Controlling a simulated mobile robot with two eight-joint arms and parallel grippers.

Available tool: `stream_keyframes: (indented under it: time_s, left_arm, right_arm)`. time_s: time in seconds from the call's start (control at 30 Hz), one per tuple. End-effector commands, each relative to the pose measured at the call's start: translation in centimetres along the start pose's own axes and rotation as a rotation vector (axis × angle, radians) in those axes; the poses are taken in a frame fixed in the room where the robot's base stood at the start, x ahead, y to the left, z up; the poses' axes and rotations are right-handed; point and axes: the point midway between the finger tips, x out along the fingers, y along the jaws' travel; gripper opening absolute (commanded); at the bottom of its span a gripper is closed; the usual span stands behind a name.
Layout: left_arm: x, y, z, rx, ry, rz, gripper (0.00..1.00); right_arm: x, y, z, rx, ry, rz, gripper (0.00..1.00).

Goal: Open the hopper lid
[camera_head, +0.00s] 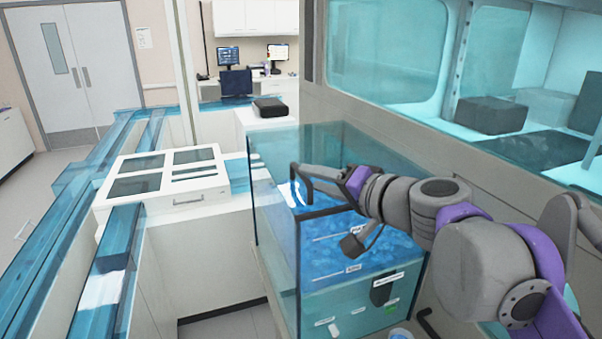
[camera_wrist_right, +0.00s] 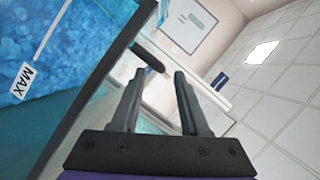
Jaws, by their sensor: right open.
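The hopper (camera_head: 350,278) is a clear teal-tinted box with blue contents, standing right of the middle in the head view. Its glassy lid (camera_head: 335,143) shows as a tinted panel across the top; I cannot tell whether it is fully closed. My right gripper (camera_head: 300,186) is at the hopper's upper left part, partly against the blue contents in the picture. In the right wrist view the right gripper (camera_wrist_right: 155,85) is open, with nothing clearly held. A dark rounded bar (camera_wrist_right: 148,57) shows beyond its fingers. The hopper's blue contents (camera_wrist_right: 70,45) and MAX label are at left. My left gripper is not visible.
A white flat unit with dark panels (camera_head: 160,178) stands left of the hopper. Blue tube tracks (camera_head: 70,215) run along the left. A glazed cabinet (camera_head: 440,112) with grey boxes stands behind at right. A black box (camera_head: 270,107) sits on a counter farther back.

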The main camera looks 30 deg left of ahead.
Motion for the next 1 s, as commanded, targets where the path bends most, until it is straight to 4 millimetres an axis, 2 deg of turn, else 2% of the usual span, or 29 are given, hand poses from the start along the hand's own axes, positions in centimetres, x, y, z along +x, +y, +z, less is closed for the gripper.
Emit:
stream_keyframes:
  time_s: [0.1,0.3,0.67,0.9,0.93,1.0]
  left_arm:
    - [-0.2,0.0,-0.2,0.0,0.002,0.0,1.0]
    - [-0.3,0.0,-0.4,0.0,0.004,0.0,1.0]
    - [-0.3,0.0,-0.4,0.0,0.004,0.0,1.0]
    - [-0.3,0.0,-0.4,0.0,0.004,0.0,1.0]
    - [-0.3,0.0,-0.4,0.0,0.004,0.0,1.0]
    - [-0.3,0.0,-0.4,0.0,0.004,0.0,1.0]
  right_arm:
    - [2.3,-0.1,0.0,-0.001,-0.002,-0.002,0.45]
    - [4.5,-0.1,0.0,-0.001,-0.001,0.0,0.45]
    - [5.0,0.0,0.0,-0.001,0.0,0.001,0.45]
    - [5.0,0.0,0.0,-0.001,0.0,0.001,0.03]
    - [5.0,0.0,0.0,0.0,0.0,0.0,0.0]
    - [5.0,0.0,0.0,0.0,0.0,0.0,0.0]
